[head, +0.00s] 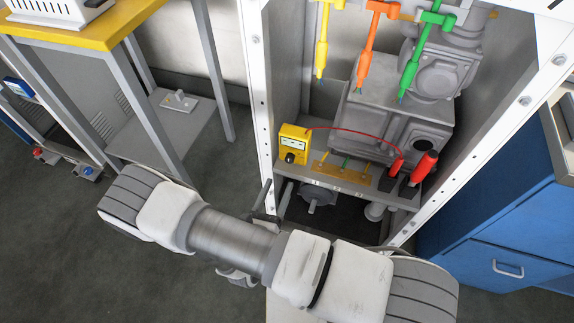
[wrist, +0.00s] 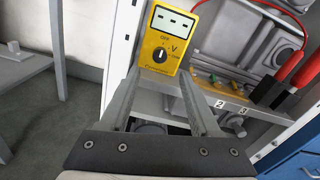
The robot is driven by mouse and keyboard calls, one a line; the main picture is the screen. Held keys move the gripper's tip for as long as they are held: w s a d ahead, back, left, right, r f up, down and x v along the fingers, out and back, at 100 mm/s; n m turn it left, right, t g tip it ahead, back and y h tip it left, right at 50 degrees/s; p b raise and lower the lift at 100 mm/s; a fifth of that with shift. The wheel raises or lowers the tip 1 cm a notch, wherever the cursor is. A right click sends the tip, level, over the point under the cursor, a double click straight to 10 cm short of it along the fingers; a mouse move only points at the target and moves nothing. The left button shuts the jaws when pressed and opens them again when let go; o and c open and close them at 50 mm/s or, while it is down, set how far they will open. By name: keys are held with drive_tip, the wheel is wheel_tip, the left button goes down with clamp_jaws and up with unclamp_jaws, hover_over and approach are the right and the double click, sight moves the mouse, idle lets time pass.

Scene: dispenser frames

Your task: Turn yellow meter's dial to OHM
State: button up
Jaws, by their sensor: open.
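The yellow meter (head: 295,138) stands upright at the left end of a grey shelf inside the frame. In the wrist view the meter (wrist: 176,26) faces me, with dashes on its display. Its round black dial (wrist: 159,56) carries a white mark that points up, towards OFF; V is printed to the right. I cannot read an OHM label. My gripper (wrist: 159,76) is open and empty, its fingers pointing at the meter's lower part, one on either side of the dial in the picture. In the head view my arm hides most of the gripper.
A red lead (head: 365,134) runs from the meter to red probes (head: 425,166) at the shelf's right. A brass terminal plate (head: 340,173) lies between them. Yellow, orange and green connectors (head: 366,70) hang above. White posts (head: 257,100) bound the opening. A blue cabinet (head: 500,235) stands right.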

sight(289, 161)
drive_tip(key=b+x, duration=0.1)
drive_tip(key=x, duration=0.7)
drive_tip(key=shift+w, duration=0.15)
clamp_jaws()
